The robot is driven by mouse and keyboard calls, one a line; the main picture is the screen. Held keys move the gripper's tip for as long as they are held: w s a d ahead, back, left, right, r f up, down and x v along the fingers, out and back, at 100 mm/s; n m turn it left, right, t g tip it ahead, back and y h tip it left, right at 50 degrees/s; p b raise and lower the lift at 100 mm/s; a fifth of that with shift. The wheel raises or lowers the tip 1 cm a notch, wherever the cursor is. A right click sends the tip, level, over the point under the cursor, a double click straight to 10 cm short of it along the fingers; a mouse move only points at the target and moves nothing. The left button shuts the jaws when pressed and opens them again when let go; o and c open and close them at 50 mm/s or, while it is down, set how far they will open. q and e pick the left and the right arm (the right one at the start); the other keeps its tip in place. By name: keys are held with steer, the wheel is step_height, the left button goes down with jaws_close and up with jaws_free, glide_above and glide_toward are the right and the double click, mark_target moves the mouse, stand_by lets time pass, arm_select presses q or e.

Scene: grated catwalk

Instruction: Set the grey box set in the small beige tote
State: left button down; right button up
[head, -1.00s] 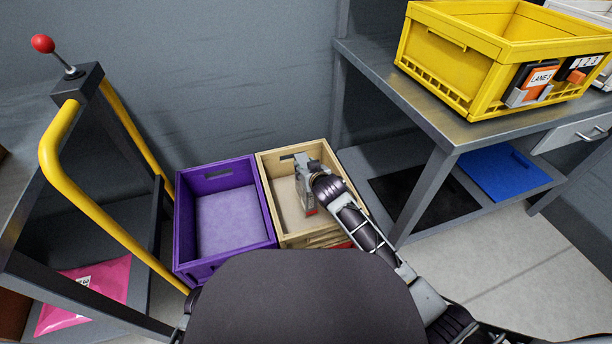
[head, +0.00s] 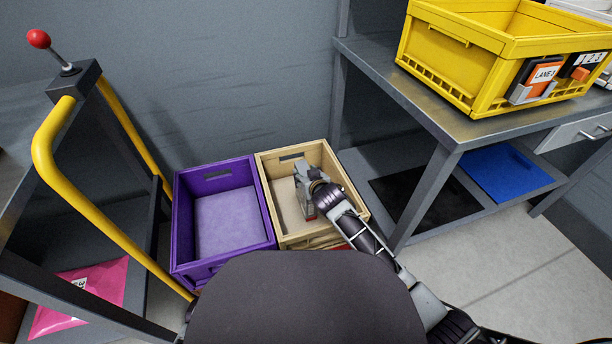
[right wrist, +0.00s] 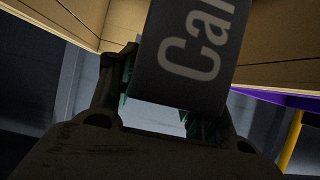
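The small beige tote (head: 326,156) stands on the floor in the middle of the head view, right beside the purple tote. My right gripper (head: 306,178) reaches into the beige tote from the right. In the right wrist view, a dark grey box set (right wrist: 185,62) with large light lettering sits between the two fingers, and the gripper is shut on it. Beige walls show around it there. The arm hides part of the tote, and I cannot tell whether the box touches the tote's floor. My left gripper is not in view.
The purple tote (head: 182,222) is empty. A yellow crate (head: 440,62) stands on the metal bench at right, with a blue item (head: 497,172) on its lower shelf. A yellow-railed cart (head: 52,172) stands at left with a pink packet (head: 82,292).

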steer(key=shift+o, duration=0.6)
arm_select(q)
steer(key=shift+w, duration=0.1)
arm_select(e)
steer(key=shift+r, duration=0.1)
steer(key=shift+p+v, duration=0.6)
steer(key=shift+v, duration=0.6)
arm_select(q)
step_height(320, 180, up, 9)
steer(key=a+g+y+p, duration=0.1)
steer(key=p, duration=0.2)
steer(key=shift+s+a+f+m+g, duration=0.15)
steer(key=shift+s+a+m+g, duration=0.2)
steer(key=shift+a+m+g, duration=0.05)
arm_select(e)
steer(key=v, duration=0.9)
steer(key=shift+s, duration=0.25)
steer(key=shift+d+r, duration=0.1)
steer(key=shift+d, duration=0.1)
